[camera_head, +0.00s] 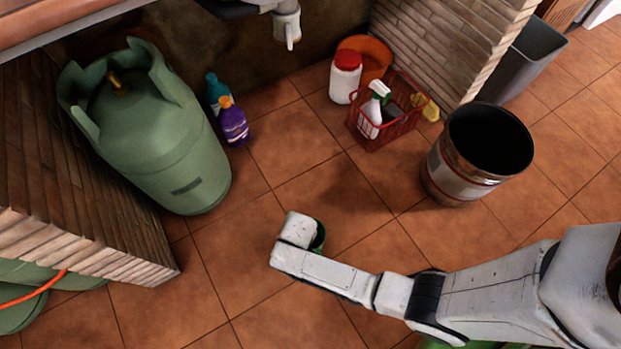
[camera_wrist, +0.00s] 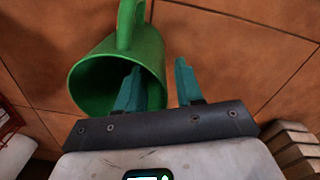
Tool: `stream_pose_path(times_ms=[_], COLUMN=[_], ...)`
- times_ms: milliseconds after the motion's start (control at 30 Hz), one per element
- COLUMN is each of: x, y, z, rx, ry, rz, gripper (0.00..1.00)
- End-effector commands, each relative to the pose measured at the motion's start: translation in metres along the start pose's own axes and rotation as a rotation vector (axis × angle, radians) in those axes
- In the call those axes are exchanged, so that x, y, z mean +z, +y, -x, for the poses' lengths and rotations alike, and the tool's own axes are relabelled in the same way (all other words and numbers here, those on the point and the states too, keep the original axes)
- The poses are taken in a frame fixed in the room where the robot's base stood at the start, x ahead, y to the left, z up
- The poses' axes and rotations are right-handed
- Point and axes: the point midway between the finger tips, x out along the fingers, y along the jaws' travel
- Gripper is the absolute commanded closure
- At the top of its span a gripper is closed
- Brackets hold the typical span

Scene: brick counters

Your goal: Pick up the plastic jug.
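The green plastic jug (camera_wrist: 90,75) lies at the upper left of the wrist view, its open mouth toward the camera and its handle (camera_wrist: 127,22) at the top. My gripper (camera_wrist: 157,66) is open, with a clear gap between its two teal fingers. The left finger overlaps the jug's mouth and appears to be inside it; the right finger is outside, so the jug's right wall lies between them. I cannot tell whether they touch it. In the head view, only a sliver of the jug (camera_head: 319,237) shows beside my wrist; the fingers are hidden.
A red basket (camera_head: 385,135) with a spray bottle, a white red-lidded jar (camera_head: 345,78) and a rusty drum (camera_head: 455,170) stand beyond. A green gas cylinder (camera_head: 165,140), teal bottle (camera_head: 214,90) and purple bottle (camera_head: 233,122) are at left. The tiled floor (camera_head: 255,255) around my wrist is clear.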

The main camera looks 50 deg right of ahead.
Motion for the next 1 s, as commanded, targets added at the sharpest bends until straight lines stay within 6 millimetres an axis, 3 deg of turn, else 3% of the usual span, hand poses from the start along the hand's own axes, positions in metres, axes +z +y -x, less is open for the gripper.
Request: stream_pose_path(times_ms=[33, 167, 467, 833, 1000], x=[0.001, 0.001, 0.001, 0.001, 0.001], y=[0.001, 0.001, 0.001, 0.001, 0.001], z=[-0.013, -0.028, -0.029, -0.029, -0.029], rx=[0.0, 0.0, 0.0, 0.0, 0.0], ry=[-0.001, -0.001, -0.001, -0.001, -0.001], rz=[-0.001, 0.0, -0.001, 0.0, -0.001], gripper=[0.64, 0.64, 0.65, 1.0, 1.0])
